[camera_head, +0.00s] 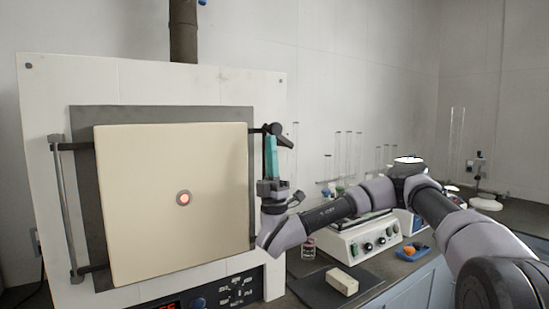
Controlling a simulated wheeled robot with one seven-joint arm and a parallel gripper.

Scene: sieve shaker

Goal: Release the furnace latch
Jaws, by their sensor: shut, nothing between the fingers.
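The furnace (260,88) stands on the left with its square cream door (140,210) closed against the dark frame. A small round port in the door glows orange. The black latch (281,136) sits at the door's upper right edge. My gripper (271,142) points upward at the right edge of the door, its teal fingers just below the latch. The fingers are together with nothing between them. They look close to the latch or touching it; I cannot tell which. A vertical metal bar (64,210) runs along the door's left side.
A white bench device (355,240) with knobs stands behind my arm. A cream block (342,281) lies on a dark mat on the counter in front. The wall rises behind.

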